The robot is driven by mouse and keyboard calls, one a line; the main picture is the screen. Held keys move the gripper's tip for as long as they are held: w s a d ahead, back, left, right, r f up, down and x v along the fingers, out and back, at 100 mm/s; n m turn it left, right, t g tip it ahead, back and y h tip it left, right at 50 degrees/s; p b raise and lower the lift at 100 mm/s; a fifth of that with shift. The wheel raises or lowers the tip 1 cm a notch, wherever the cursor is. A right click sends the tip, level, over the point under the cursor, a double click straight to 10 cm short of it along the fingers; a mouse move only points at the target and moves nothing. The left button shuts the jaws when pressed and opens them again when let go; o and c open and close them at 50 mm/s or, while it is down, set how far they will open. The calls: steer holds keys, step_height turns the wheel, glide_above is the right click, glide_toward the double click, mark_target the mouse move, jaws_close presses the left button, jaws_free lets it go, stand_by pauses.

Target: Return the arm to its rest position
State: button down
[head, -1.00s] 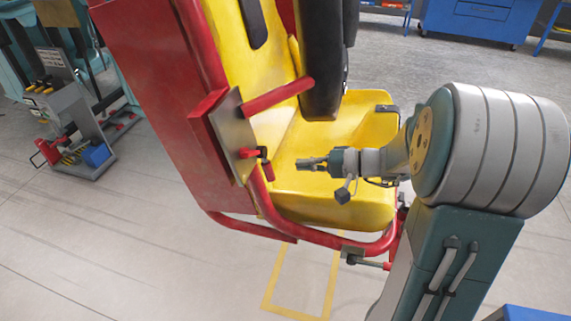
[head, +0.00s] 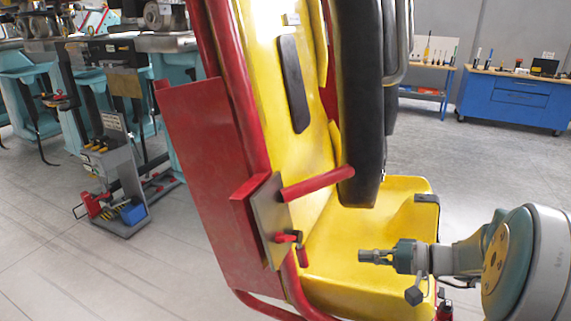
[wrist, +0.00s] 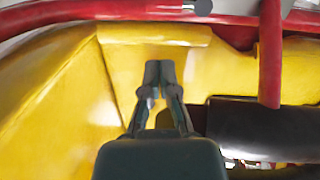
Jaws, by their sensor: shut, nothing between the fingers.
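My gripper (head: 366,256) is at the right of the head view, in front of the yellow seat (head: 372,287) of the red-framed coaster car. Its fingers point left and appear close together, with nothing between them. In the wrist view my gripper (wrist: 160,72) has its two fingertips together, with the yellow seat surface (wrist: 120,60) behind them. I cannot tell how far the fingertips are from the seat.
A black padded restraint (head: 360,110) hangs above the seat. A red bar (head: 318,184) and a grey plate (head: 265,222) are left of my gripper. A grey tool cart (head: 116,185) stands at left, and a blue workbench (head: 515,98) at back right. Open floor lies between.

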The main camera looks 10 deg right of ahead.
steer(key=s+a+n+g+h, duration=0.3)
steer(key=s+a+g+h, duration=0.2)
steer(key=s+a, duration=0.4)
steer(key=s+a+r+n+t+h, duration=0.1)
steer(key=s+r+n+t+h, duration=0.1)
steer(key=s+h, duration=0.5)
steer(key=shift+r+t+h, duration=0.5)
steer(key=shift+r+h, duration=0.1)
steer(key=shift+r, duration=0.1)
